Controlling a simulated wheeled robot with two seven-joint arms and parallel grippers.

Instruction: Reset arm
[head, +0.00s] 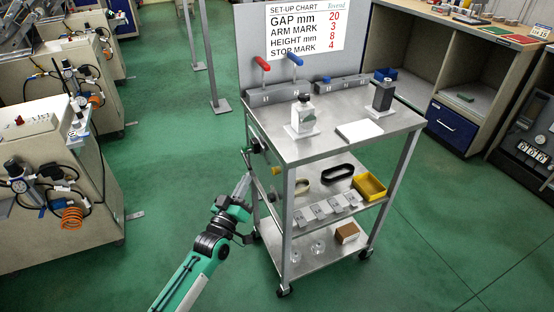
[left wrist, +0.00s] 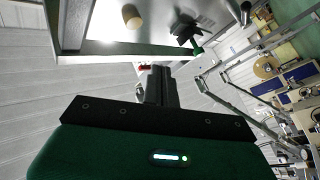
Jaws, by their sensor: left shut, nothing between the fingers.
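My left arm, green and black, comes in from the bottom of the head view. Its gripper (head: 244,184) is beside the left side of the metal cart (head: 310,153), below the top's level. In the left wrist view the gripper's dark fingers (left wrist: 159,77) are together and empty, close to a metal part of the cart. My right gripper is not in view.
A yellow bin (head: 369,187) sits on a lower shelf. Green floor (head: 165,170) is clear to the left.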

